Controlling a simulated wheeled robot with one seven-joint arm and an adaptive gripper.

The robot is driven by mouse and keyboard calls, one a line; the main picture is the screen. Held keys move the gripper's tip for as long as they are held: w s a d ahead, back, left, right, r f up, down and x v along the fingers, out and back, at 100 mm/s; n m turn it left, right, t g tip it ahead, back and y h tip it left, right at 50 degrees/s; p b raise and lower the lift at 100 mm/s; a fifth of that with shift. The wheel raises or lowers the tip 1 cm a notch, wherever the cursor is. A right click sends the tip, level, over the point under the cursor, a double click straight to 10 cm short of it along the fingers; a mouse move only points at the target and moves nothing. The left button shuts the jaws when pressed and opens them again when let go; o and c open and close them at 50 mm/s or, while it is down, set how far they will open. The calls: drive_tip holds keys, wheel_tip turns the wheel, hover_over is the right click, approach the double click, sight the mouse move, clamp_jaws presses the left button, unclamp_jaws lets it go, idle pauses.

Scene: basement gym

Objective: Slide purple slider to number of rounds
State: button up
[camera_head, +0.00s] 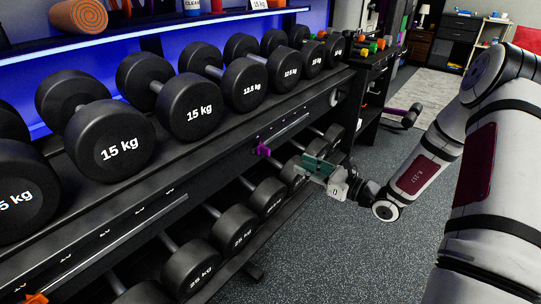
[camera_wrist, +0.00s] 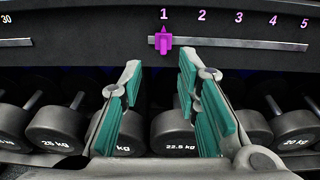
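The purple slider (camera_wrist: 163,42) sits on a horizontal rail (camera_wrist: 240,44) on the rack's front, its pointer under the purple 1. The purple numbers 1 to 5 run rightward above that rail. In the head view the purple slider (camera_head: 263,150) shows left of my gripper (camera_head: 308,166). In the wrist view my gripper (camera_wrist: 159,68) is open, its two teal-padded fingers apart with nothing between them. The fingertips are just below the slider in the picture. No contact with it is visible.
Another rail (camera_wrist: 15,42) marked 30 lies to the left. An orange slider (camera_head: 37,298) shows at the lower left. Heavy dumbbells (camera_head: 190,106) fill the upper shelf, and more (camera_head: 234,228) lie below the rail. The floor (camera_head: 350,250) to the right is clear.

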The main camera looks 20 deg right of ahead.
sight(264, 151)
drive_tip(key=b+x, duration=0.3)
drive_tip(key=x, duration=1)
drive_tip(key=shift+w+f+b, duration=0.2)
drive_tip(key=shift+w+b, duration=0.15)
drive_tip(key=shift+w, duration=0.1)
drive_tip(key=shift+c, duration=0.2)
clamp_jaws()
